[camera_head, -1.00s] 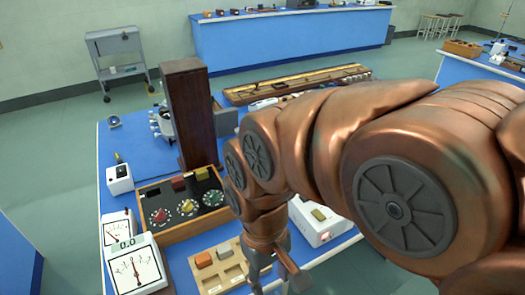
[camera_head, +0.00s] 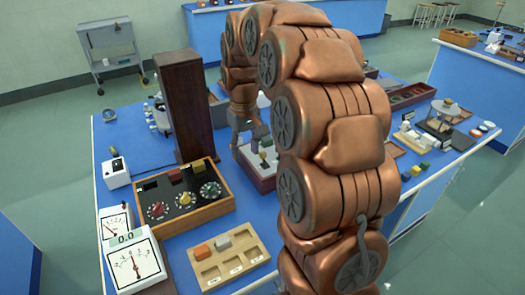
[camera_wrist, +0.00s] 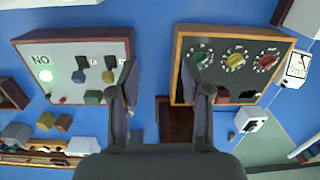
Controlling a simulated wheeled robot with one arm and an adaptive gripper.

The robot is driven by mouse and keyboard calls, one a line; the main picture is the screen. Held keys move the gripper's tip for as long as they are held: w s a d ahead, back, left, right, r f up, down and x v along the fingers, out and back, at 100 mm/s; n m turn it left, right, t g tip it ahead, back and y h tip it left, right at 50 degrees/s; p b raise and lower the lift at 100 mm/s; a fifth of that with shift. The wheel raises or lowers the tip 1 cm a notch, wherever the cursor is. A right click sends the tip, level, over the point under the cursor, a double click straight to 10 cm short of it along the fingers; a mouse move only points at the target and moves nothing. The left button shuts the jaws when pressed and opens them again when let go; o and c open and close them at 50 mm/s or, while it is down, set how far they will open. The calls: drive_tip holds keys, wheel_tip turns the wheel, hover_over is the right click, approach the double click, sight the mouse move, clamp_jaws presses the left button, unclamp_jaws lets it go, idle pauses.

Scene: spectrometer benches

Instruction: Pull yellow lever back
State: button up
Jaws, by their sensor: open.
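A light-faced switch panel in a wooden frame (camera_wrist: 65,50) shows at the left of the wrist view, with a lit green lamp and small levers. A small yellowish knob (camera_wrist: 109,77) on it looks like the yellow lever, but it is tiny and partly beside my left finger. A dark knob stands beside it, and a green block is at the panel's edge. In the head view the panel (camera_head: 258,177) is partly hidden by my arm. My gripper (camera_wrist: 160,80) is open and empty, with the left finger over the panel's right edge. It also shows in the head view (camera_head: 249,130).
A dark dial box (camera_wrist: 230,65) with several knobs lies right of my gripper. A tall dark wooden post (camera_head: 184,105) stands close left of my arm. A wooden tray (camera_head: 235,268) with blocks and a meter (camera_head: 133,262) lie at the front. Blue tabletop is clear between the boxes.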

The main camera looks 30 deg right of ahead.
hover_over(263, 152)
drive_tip(key=f, duration=0.3)
drive_tip(key=shift+s+a+f+m, duration=0.15)
drive_tip(key=shift+a+f+m, duration=0.05)
drive_tip(key=shift+f+m, duration=0.2)
drive_tip(key=shift+f+p, duration=1.3)
drive_tip(key=shift+f, duration=2.5)
drive_tip(key=shift+c, duration=0.4)
clamp_jaws()
